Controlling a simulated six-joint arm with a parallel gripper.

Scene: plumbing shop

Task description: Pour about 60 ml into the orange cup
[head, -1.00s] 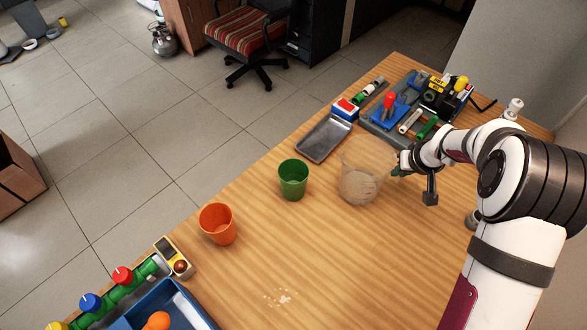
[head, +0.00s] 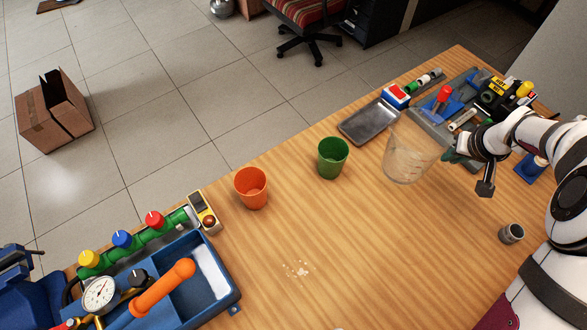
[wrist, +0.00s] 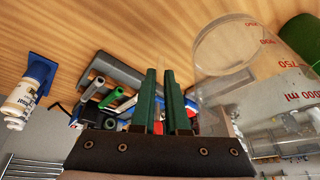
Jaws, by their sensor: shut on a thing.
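The orange cup (head: 250,189) stands upright on the wooden table, left of the green cup (head: 332,158) in the head view. The clear measuring jug (head: 408,160) is right of the green cup, roughly upright. Whether its base touches the table, and how much liquid it holds, I cannot tell. My gripper (head: 452,154) is at the jug's right side, shut on it, apparently at a thin handle. In the wrist view, the green fingers (wrist: 163,78) are close together beside the jug (wrist: 232,60), which has red volume marks. The orange cup's inside bottom is not clear.
A metal tray (head: 368,122) and a tool caddy (head: 455,105) lie behind the jug. A blue toolbox (head: 215,262) and a valve manifold (head: 137,236) stand at the left front. A grey fitting (head: 511,233) is at right. The middle front is mostly clear, with a pale patch (head: 297,269).

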